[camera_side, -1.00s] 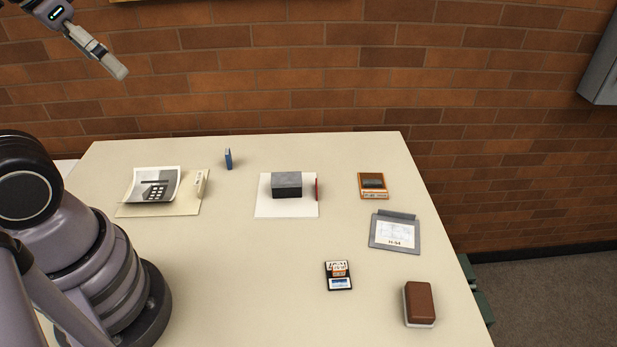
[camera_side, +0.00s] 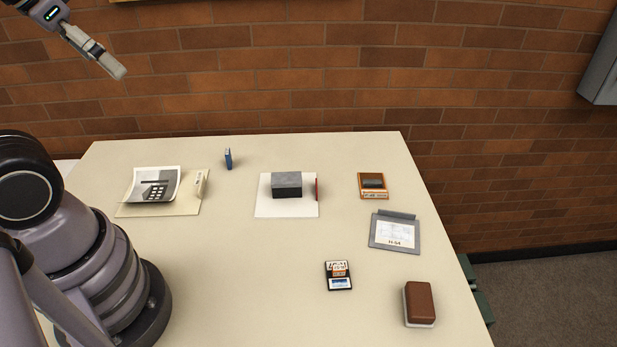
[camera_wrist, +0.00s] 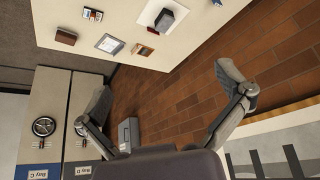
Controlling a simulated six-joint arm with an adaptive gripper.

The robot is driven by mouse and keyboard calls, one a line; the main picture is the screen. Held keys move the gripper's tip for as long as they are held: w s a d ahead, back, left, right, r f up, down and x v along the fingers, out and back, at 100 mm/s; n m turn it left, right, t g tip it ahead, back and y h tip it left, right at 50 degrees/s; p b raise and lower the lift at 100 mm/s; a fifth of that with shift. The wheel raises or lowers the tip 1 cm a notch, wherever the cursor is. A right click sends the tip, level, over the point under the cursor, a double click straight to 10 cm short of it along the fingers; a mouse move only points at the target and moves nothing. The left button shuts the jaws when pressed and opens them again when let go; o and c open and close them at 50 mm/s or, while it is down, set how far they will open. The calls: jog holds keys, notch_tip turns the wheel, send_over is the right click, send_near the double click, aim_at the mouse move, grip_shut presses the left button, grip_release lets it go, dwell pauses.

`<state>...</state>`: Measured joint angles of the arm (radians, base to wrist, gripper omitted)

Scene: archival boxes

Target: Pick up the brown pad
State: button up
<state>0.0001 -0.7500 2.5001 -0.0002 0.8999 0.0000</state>
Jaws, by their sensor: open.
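The brown pad (camera_side: 419,303) is a small block with a brown top and a pale base. It lies flat near the table's front right corner in the side view. In the wrist view the brown pad (camera_wrist: 66,37) is at the upper left. My gripper (camera_side: 115,69) is high above the table's back left, in front of the brick wall, far from the pad. In the wrist view my gripper (camera_wrist: 165,80) has its two fingers wide apart with nothing between them.
Near the pad are a small dark labelled card (camera_side: 338,275) and a grey framed plate (camera_side: 395,232). Behind stand an orange-brown tray (camera_side: 373,193), a grey block (camera_side: 287,185) on white paper, a blue item (camera_side: 228,159) and a folder (camera_side: 185,208). The table's middle is mostly clear.

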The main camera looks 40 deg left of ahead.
aim_at(410, 294)
jog(key=w+d+f+n+g+h, duration=0.3)
jog(key=w+d+f+h, duration=0.15)
jog(key=d, duration=0.35)
jog(key=w+d+f+n+g+h, duration=0.25)
jog(key=w+d+f+h, duration=0.2)
jog(key=d, duration=0.35)
jog(key=w+d+f+n+g+h, duration=0.3)
jog(key=w+d+f+n, duration=0.15)
jog(key=d, duration=0.25)
jog(key=w+d+f+n+t, duration=0.1)
jog(key=w+f+n+t, duration=0.1)
jog(key=f, duration=0.5)
jog(key=w+d+f+n+t, duration=0.2)
jog(key=w+f+n, duration=0.1)
jog(key=f+n, duration=0.2)
jog(key=w+d+f+n+t+h, duration=0.1)
jog(key=w+d+f+n+t, duration=0.1)
jog(key=f, duration=0.7)
jog(key=shift+w+f+n, duration=0.2)
jog(key=shift+f+n, duration=0.05)
jog(key=shift+n, duration=0.55)
jog(key=x, duration=0.8)
jog(key=shift+f, duration=0.1)
jog(key=x, duration=0.5)
jog(key=shift+w+d+f, duration=0.1)
jog(key=shift+d+f, duration=0.15)
